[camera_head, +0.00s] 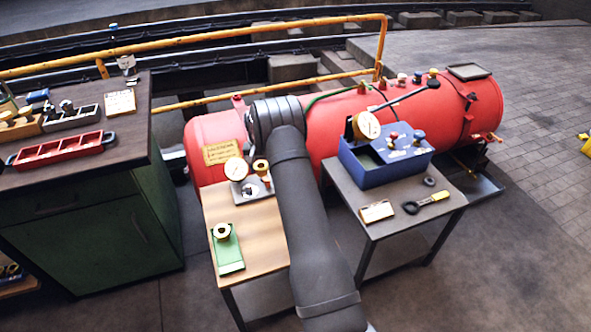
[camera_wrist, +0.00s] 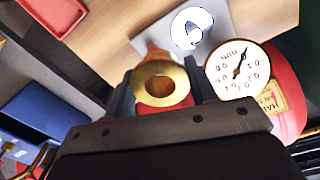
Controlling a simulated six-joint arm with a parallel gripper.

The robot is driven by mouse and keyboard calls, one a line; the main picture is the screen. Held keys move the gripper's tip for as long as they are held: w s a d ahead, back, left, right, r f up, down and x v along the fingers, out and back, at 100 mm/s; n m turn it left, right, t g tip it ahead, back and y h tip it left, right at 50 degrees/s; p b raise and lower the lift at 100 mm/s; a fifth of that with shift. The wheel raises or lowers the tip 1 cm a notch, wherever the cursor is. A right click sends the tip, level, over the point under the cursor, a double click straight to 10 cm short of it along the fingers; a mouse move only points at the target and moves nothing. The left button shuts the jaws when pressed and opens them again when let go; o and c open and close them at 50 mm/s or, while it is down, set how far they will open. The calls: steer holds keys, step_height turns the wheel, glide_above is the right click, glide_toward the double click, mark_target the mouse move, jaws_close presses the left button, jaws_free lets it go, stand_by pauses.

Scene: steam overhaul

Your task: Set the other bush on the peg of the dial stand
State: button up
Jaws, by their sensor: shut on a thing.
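One brass bush (camera_wrist: 162,88) is held between the fingers of my gripper (camera_wrist: 165,90), its round hole facing the wrist camera. In the head view this bush (camera_head: 261,166) shows just left of my arm, by the dial stand. The dial stand has a grey base plate (camera_head: 240,197) and a white dial (camera_head: 236,168); the dial also shows in the wrist view (camera_wrist: 238,69), right of the bush. I cannot tell whether the bush touches the peg, which I cannot make out. Another brass bush (camera_head: 222,230) stands on a green tray (camera_head: 230,258). My arm hides the gripper in the head view.
The dial stand and green tray share a small wooden-topped table (camera_head: 262,235). Right of my arm, a second table (camera_head: 350,190) carries a blue box (camera_head: 370,168), a card (camera_head: 377,211) and a yellow-handled tool (camera_head: 440,196). A red boiler (camera_head: 330,130) lies behind both tables.

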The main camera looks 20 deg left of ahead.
glide_toward(249, 186)
steer(key=shift+n, duration=0.3)
steer(key=shift+f, duration=2.3)
steer(key=shift+s+f, duration=0.1)
steer(key=shift+f, duration=0.45)
steer(key=shift+f, duration=0.35)
steer(key=shift+f, duration=0.35)
steer(key=shift+f, duration=0.7)
steer(key=shift+f, duration=0.15)
steer(key=o, duration=1.3)
